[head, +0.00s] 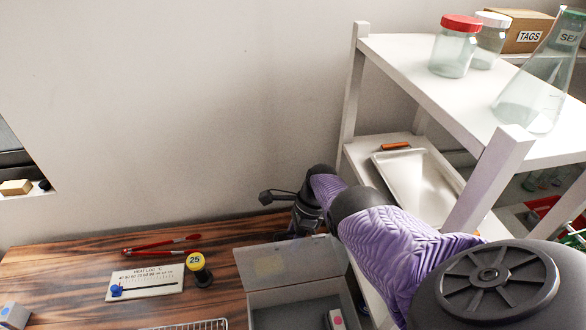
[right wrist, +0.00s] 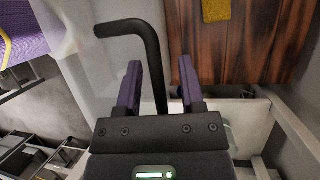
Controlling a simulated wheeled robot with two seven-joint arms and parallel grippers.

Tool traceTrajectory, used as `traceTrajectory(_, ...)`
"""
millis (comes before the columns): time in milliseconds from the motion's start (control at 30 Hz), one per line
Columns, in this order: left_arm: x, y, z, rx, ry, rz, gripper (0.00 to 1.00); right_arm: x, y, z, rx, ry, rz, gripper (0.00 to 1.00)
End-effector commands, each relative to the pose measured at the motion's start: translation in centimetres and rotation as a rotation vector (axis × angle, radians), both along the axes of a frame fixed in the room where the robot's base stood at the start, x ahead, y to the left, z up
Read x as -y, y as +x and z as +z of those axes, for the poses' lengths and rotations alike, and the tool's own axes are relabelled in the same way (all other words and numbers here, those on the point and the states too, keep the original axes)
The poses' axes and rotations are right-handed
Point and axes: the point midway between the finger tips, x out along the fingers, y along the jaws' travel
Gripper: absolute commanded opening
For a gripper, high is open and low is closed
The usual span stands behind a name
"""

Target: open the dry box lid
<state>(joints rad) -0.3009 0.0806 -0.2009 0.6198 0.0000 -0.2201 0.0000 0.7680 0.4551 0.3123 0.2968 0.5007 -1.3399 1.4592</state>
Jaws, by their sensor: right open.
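The dry box (head: 262,315) is a grey open-topped box at the bottom middle of the head view. Its clear grey lid (head: 290,259) appears raised and tilted back at the far side, so the inside shows. A small pale and red item (head: 338,320) shows at the box's right. My right gripper (head: 303,222) is just beyond the lid's upper edge, partly hidden by its own arm. In the right wrist view its purple fingers (right wrist: 158,74) are apart, with no clear grip on anything. A black bent bar (right wrist: 150,45) shows between them. My left gripper is out of view.
On the wooden table (head: 60,275) lie red tongs (head: 160,245), a heat log card (head: 145,283) and a yellow-topped weight (head: 196,265). A wire rack (head: 190,325) is at the front. A white shelf (head: 430,65) with jars and a metal tray (head: 420,185) stands right, close to my arm.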

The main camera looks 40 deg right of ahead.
Motion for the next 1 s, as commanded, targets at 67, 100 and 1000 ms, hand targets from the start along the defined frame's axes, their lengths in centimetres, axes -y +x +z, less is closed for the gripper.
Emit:
traceTrajectory(67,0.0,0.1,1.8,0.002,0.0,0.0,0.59,0.7,-0.1,2.3,0.002,-0.002,-0.002,0.5)
traceTrajectory(100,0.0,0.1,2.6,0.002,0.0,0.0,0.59,1.2,-0.2,3.4,0.002,-0.003,-0.002,0.5)
traceTrajectory(1000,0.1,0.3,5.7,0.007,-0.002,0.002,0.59,3.7,-0.8,8.5,-0.001,0.001,0.0,0.5)
